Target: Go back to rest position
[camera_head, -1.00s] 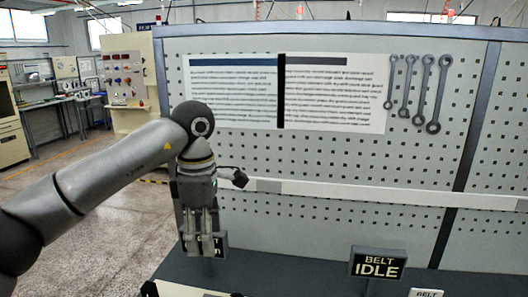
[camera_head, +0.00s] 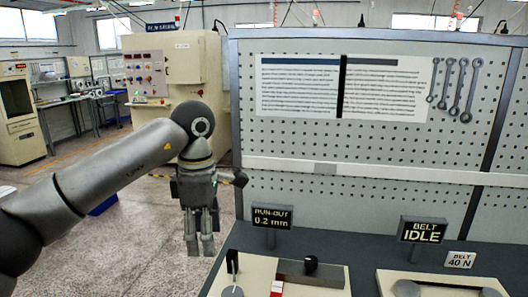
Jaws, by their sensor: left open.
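My left arm comes in from the left, with its grey gripper (camera_head: 200,247) hanging fingers down. The gripper is open and empty, just left of the workbench, with floor behind it. My right gripper is not in view. No spindle can be made out in the view.
A pegboard (camera_head: 390,155) with text sheets and several wrenches (camera_head: 456,90) stands behind the dark bench. On the bench are a "RUN-OUT 0.2 mm" sign (camera_head: 272,217), a "BELT IDLE" sign (camera_head: 422,231), a "BELT 40 N" label (camera_head: 460,260) and a panel with knobs (camera_head: 240,277). Open floor lies left.

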